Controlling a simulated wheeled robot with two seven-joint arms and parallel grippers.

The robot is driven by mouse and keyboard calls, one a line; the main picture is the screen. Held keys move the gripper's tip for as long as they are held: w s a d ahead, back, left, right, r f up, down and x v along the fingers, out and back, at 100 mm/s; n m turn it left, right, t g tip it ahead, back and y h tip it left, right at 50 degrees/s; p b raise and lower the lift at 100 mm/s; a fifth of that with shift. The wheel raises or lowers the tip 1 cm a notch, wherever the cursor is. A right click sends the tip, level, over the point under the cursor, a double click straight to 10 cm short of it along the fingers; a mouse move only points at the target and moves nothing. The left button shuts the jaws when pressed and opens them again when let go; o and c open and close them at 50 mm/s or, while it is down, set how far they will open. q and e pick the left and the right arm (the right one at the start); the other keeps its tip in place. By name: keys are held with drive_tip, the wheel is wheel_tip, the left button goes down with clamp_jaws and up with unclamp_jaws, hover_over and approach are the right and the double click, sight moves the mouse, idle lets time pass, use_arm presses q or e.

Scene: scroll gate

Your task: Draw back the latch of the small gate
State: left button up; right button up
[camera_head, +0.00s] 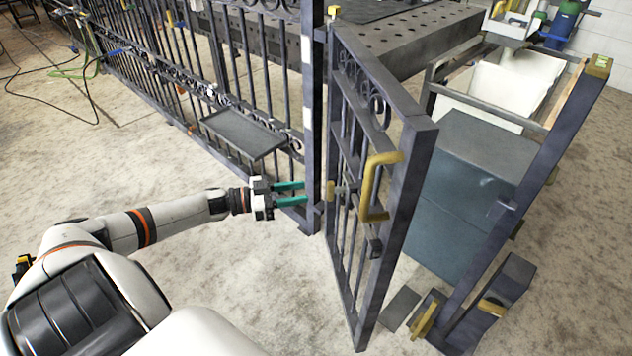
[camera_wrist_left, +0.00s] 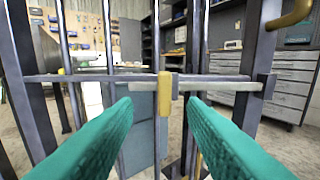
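The small gate (camera_head: 411,175) is a dark metal leaf with scrollwork and a yellow pull handle (camera_head: 368,190), right of centre in the head view. It stands at an angle to the fence, apart from the post on the right. The latch is a grey bar across the gate's uprights with a yellow knob (camera_head: 331,190); the knob (camera_wrist_left: 165,94) is central in the left wrist view. My left gripper (camera_head: 304,193) is open, its two green fingers pointing at the knob from the left. In the wrist view the knob appears between the fingertips, with no clear contact. My right gripper is not in view.
A dark post (camera_head: 560,135) with a yellow cap stands right of the gate. A grey shelf plate (camera_head: 243,134) sticks out from the fence above my left gripper. A blue-grey cabinet (camera_head: 455,215) stands behind the gate. Floor in front is mostly clear.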

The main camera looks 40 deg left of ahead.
use_arm(q)
drive_tip(key=shift+v, duration=1.55)
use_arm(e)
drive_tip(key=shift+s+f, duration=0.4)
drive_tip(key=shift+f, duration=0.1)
